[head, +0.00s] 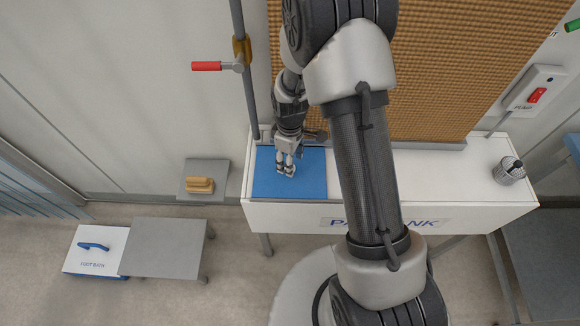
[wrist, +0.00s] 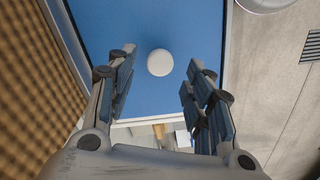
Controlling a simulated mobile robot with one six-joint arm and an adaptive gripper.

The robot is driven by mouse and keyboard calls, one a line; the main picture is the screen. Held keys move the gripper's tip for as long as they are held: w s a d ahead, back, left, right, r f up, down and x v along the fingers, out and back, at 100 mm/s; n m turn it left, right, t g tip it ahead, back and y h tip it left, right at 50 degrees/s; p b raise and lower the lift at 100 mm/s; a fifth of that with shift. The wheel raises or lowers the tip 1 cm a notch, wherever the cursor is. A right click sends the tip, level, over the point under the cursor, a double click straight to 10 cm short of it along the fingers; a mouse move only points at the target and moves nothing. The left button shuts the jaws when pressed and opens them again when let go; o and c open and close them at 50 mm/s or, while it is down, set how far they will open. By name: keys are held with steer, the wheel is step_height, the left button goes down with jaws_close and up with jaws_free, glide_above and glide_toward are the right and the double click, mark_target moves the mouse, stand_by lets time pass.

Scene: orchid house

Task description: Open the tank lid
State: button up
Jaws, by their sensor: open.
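The tank lid (head: 265,180) is a flat blue panel at the left end of the long white tank (head: 289,215), and it looks shut. In the wrist view the blue lid (wrist: 108,18) fills the upper middle and carries a round white knob (wrist: 159,62). My gripper (head: 286,171) is over the lid, pointing down. Its two fingers are spread and empty, with the knob showing between the fingertips in the wrist view. I cannot tell how far above the knob they are. In the head view the knob is not visible near the fingers.
A brown cooling pad (head: 440,70) rises behind the tank. A pipe with a red lever (head: 206,66) stands at the tank's back left. A mesh cup (head: 509,172) sits on the tank's right end. A foot bath (head: 93,250) and grey step (head: 163,246) are on the floor at left.

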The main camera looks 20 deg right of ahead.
steer(key=shift+f+b, duration=0.35)
steer(key=shift+f, duration=1.2)
steer(key=shift+c, duration=0.2)
jaws_close()
